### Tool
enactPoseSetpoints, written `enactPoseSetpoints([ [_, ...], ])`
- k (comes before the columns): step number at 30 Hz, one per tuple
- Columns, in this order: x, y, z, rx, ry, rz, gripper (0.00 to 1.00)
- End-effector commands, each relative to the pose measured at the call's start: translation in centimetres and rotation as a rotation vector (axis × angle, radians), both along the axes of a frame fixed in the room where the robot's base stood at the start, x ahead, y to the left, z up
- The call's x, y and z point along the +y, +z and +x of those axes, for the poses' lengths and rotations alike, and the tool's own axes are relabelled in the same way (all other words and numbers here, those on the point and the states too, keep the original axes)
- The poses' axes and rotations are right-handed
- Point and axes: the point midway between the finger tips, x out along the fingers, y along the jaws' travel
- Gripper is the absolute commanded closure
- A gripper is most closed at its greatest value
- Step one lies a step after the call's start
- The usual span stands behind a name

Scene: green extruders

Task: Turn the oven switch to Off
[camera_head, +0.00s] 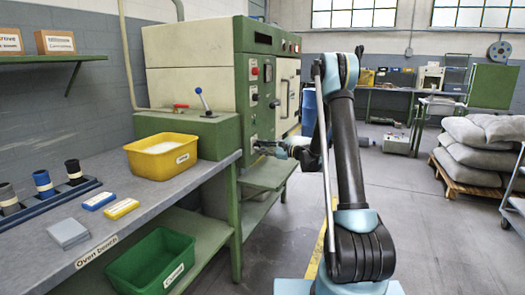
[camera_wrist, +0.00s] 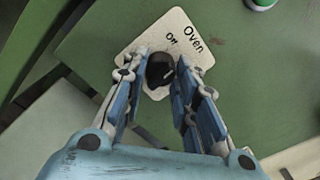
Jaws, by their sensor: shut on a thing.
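The oven switch is a small black round knob (camera_wrist: 160,68) on a white plate (camera_wrist: 151,27) marked "Oven" and "Off", seen in the wrist view. The plate is fixed to a green panel and appears turned in this view. A pale mark shows on the knob's right side; the exact setting is hard to read. My gripper (camera_wrist: 158,80) has its two fingers on either side of the knob and is shut on it. In the head view my gripper (camera_head: 263,147) reaches the lower front of the green and cream oven (camera_head: 190,62); the switch is too small to make out there.
A yellow bin (camera_head: 140,160) stands on the grey bench at left, beside a green box (camera_head: 190,135) with levers. A green bin (camera_head: 150,262) is on the shelf below. Sacks on a pallet (camera_head: 480,145) are at right. A green button (camera_wrist: 260,3) is near the plate.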

Motion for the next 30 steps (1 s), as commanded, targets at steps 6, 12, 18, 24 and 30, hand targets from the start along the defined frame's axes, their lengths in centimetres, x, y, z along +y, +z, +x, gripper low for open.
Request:
enactPoseSetpoints([
  [6, 0.25, 0.01, -0.09, -0.164, 0.005, -0.06, 0.97],
  [12, 0.25, 0.01, -0.12, -0.277, 0.006, -0.102, 0.97],
  [18, 0.25, 0.0, -0.17, -0.346, 0.006, -0.126, 0.97],
  [24, 0.26, -0.01, -0.2, -0.374, 0.007, -0.137, 0.97],
  [30, 0.26, -0.03, -0.24, -0.378, 0.008, -0.139, 0.97],
])
